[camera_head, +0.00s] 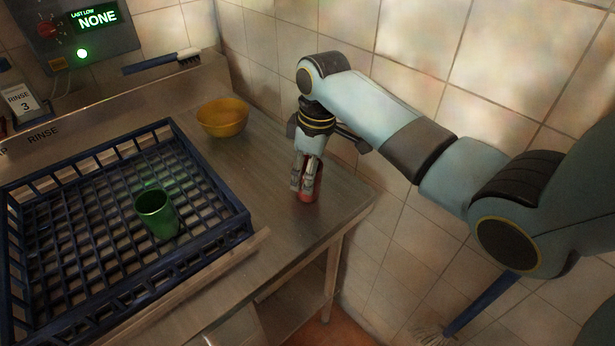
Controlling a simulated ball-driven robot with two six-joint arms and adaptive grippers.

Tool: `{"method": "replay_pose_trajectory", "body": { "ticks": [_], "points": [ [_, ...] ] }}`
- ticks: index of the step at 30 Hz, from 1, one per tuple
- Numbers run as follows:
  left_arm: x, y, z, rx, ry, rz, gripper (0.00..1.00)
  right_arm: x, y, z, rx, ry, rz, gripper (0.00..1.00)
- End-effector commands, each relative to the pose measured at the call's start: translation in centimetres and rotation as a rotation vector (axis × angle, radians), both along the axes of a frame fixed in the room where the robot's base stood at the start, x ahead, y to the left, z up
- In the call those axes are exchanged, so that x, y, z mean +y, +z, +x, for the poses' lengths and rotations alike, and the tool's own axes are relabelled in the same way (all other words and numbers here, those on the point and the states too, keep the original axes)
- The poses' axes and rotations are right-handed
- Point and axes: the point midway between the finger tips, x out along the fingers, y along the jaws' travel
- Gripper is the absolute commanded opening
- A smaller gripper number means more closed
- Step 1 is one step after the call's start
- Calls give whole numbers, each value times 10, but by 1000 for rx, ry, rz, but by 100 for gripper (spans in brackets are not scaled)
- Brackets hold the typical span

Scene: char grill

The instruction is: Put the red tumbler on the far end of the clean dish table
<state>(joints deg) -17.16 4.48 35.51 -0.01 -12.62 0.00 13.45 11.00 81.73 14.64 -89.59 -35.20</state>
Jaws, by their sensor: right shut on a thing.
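The red tumbler (315,191) is at the right part of the steel dish table (262,200), near its right end. My right gripper (304,188) points down and is shut on the tumbler; its fingers hide much of the tumbler's left side. The tumbler looks upright, with its base at or just above the table top; I cannot tell whether it touches. My left gripper is not in view.
A blue dish rack (240,228) fills the left of the table, with a green tumbler (157,213) in it. A yellow bowl (222,117) stands behind. The tiled wall is close behind my right arm. Bare steel surrounds the red tumbler.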

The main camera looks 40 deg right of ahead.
Motion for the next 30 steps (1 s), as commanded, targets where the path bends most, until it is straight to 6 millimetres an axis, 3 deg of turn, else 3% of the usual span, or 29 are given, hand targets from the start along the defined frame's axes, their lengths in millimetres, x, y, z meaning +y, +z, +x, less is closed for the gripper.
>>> {"method": "replay_pose_trajectory", "body": {
  "ticks": [7, 8, 13, 23, 30],
  "points": [
    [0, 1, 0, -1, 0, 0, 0, 0, -2, 0, 1, -1, 0, 15],
    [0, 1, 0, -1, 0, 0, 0, 0, -1, 0, 0, 0, 0, 51],
    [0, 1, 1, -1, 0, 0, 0, 0, -1, 0, 0, 0, 0, 72],
    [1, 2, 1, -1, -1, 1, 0, 0, 4, 0, -1, 0, 0, 72],
    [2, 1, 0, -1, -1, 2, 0, -4, 47, -3, -6, 0, -2, 72]
  ]
}}
